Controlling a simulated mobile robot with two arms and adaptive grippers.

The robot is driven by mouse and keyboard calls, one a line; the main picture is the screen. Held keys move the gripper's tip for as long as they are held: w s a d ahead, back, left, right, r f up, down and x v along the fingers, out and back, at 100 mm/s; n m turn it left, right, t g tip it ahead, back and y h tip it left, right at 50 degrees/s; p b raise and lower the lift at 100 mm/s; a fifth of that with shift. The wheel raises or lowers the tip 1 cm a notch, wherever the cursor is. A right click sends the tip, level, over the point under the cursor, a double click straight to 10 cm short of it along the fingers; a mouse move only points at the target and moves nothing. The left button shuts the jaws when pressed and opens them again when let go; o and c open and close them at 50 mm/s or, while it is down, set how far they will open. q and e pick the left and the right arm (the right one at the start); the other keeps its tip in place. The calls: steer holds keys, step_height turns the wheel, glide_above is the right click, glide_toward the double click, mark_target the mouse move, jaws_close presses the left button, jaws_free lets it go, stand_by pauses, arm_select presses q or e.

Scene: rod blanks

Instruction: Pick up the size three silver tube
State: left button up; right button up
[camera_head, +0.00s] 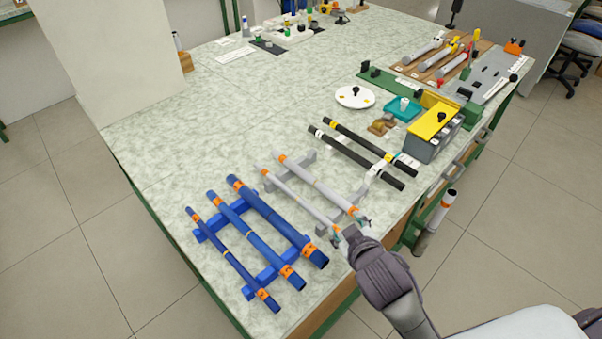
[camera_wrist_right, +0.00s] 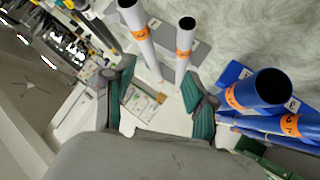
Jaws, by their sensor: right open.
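Two silver tubes lie side by side on a grey rack: a thicker one (camera_head: 318,186) and a thinner one (camera_head: 298,197). Both have orange bands at their ends. I cannot read their size marks. My right gripper (camera_head: 350,231) is open and empty at the near ends of the silver tubes. In the right wrist view its two fingers are spread (camera_wrist_right: 158,78), and the two tubes (camera_wrist_right: 146,42) (camera_wrist_right: 181,58) show beyond and between them. I see no contact. My left gripper is out of view.
Several blue tubes (camera_head: 277,221) lie on a blue rack to the left. Two black tubes (camera_head: 357,157) lie to the right. A grey box with a yellow top (camera_head: 433,122) stands further right. The table's front edge is close to the right gripper.

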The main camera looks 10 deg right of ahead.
steer(key=w+a+r+n+t+y, duration=0.3)
steer(key=w+a+r+n+t, duration=0.15)
steer(key=r, duration=0.45)
steer(key=w+a+r+n+t+y, duration=0.4)
steer(key=w+r+n, duration=0.1)
steer(key=r, duration=0.4)
steer(key=s+a+r+n+g+y, duration=0.2)
steer(key=a+n+g+y, duration=0.45)
steer(key=n, duration=0.45)
steer(key=s+a+r+n+g+y, duration=0.1)
steer(key=s+a+n+g+y, duration=0.1)
steer(key=a+n+g+y, duration=0.7)
steer(key=n+g+h, duration=0.4)
steer(key=n+h, duration=0.4)
steer(key=h, duration=1.4)
glide_above(353, 207)
steer(key=w, duration=0.1)
step_height(353, 207, down, 19)
steer(key=shift+a+r+p, duration=0.1)
steer(key=shift+r+p, duration=0.05)
steer(key=shift+p, duration=0.15)
steer(key=shift+f, duration=0.6)
steer(key=f+p, duration=0.1)
steer(key=f, duration=0.1)
steer(key=s+f, duration=0.1)
steer(key=f, duration=0.1)
steer(key=shift+s+p, duration=0.1)
steer(key=shift+p, duration=0.25)
steer(key=shift+f, duration=0.6)
steer(key=c, duration=1)
